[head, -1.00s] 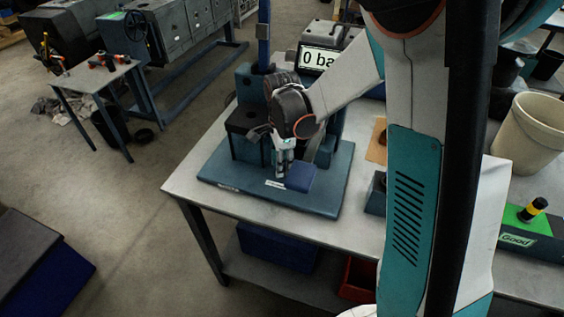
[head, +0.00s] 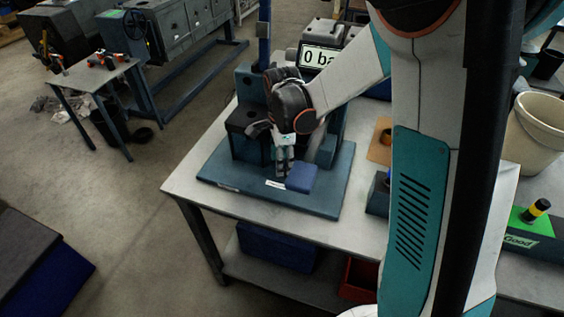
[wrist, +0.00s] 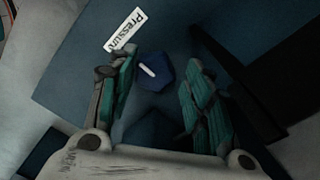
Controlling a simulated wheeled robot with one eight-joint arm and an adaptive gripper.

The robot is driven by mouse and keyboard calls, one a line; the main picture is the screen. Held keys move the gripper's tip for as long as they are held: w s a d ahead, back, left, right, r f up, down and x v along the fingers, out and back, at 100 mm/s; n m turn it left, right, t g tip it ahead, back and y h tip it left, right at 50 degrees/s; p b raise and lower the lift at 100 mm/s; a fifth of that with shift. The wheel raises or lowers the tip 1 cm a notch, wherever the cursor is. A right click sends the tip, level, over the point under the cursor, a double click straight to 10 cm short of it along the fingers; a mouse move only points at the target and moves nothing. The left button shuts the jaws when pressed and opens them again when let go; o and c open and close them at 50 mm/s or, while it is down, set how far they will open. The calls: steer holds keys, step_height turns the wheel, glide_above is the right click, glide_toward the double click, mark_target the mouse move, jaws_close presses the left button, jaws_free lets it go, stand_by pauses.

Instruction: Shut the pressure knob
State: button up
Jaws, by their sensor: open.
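The pressure knob (wrist: 155,73) shows in the wrist view as a dark blue faceted knob with a white pointer mark. It sits on the blue base plate (wrist: 75,65) beside a white label (wrist: 125,29) reading "Pressur", partly cut off. My gripper (wrist: 160,90) is open, one finger to the left of the knob and one to the right, with gaps visible on both sides.
A beige bucket (head: 540,135) and a green "Good" tray (head: 520,228) are at the right. The table's left front corner is clear.

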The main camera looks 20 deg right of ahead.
step_height(320, 180, up, 11)
steer(key=shift+s+r, duration=0.2)
steer(key=shift+s, duration=0.1)
stand_by(0.4)
